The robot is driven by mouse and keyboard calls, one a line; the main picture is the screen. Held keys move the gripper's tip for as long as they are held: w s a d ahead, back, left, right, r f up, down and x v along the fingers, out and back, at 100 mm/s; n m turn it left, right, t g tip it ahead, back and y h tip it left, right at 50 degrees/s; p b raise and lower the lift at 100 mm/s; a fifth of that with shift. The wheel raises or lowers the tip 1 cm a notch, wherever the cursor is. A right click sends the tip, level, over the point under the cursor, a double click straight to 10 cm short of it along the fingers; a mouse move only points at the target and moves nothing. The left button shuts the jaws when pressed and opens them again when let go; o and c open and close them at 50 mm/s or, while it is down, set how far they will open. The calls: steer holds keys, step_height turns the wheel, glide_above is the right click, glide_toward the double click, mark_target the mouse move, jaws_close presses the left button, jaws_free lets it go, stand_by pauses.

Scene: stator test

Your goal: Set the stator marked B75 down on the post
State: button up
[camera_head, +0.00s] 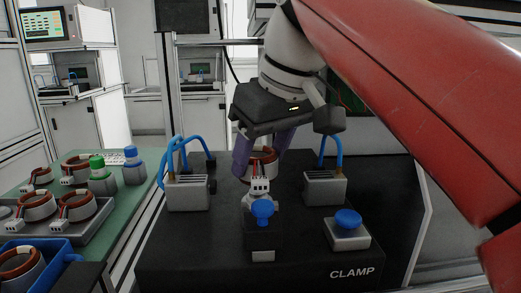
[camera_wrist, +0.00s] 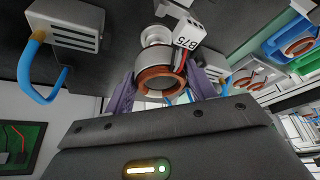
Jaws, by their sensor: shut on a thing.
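The stator marked B75 (camera_wrist: 157,80), a copper-wound ring with a white connector, is held between the purple fingers of my gripper (camera_wrist: 163,88). The connector's face reads B75 in the wrist view. In the head view the stator (camera_head: 262,163) hangs between the fingers of my gripper (camera_head: 264,157) over the black fixture, its connector facing the camera. A pale round post (camera_wrist: 157,34) shows just beyond the stator in the wrist view. The stator partly hides it, and I cannot tell whether they touch.
The black fixture (camera_head: 200,255) carries two grey blocks with blue hoses (camera_head: 187,192) (camera_head: 325,188), a blue knob (camera_head: 262,209) in front of the stator, and a blue button (camera_head: 348,218) by the word CLAMP. A tray (camera_head: 95,228) of other stators lies left.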

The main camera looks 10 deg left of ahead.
steer(key=shift+f, duration=0.25)
steer(key=shift+f+b, duration=1)
steer(key=shift+f, duration=0.2)
steer(key=shift+f+b, duration=0.3)
steer(key=shift+f, duration=0.05)
stand_by(0.4)
steer(key=o, duration=1.3)
